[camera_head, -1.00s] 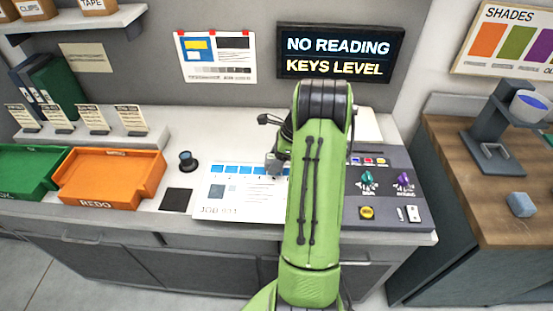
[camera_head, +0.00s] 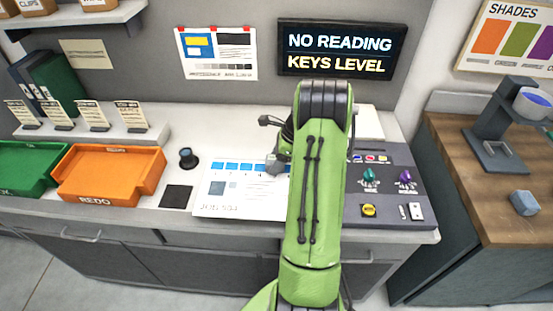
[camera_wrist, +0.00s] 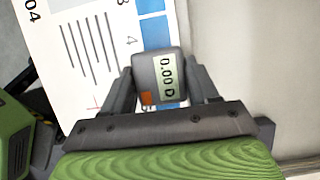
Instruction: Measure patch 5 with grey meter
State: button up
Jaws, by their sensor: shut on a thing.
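The grey meter (camera_wrist: 160,80) is held between the two fingers of my gripper (camera_wrist: 162,88) in the wrist view. Its small display reads 0.00 D, and an orange mark shows at its lower left. The meter also shows in the head view (camera_head: 274,165), over the upper right part of the printed sheet (camera_head: 240,203). The sheet carries a row of blue patches (camera_head: 232,167) along its top. In the wrist view, a blue patch (camera_wrist: 154,32) and the printed number 4 lie just beyond the meter. Patch 5 cannot be made out; the meter and arm hide that part.
A wall screen (camera_head: 340,53) reads NO READING and KEYS LEVEL. A control panel (camera_head: 385,212) with knobs and buttons lies right of my arm. An orange REDO tray (camera_head: 108,178), a dark knob-like object (camera_head: 187,158) and a black square (camera_head: 176,196) are to the left.

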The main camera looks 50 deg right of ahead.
jog(key=shift+f, duration=0.25)
dwell(0.3)
dwell(0.6)
notch_tip(320, 180, up, 3)
jog(key=p, duration=0.4)
jog(key=shift+r, duration=0.15)
dwell(1.2)
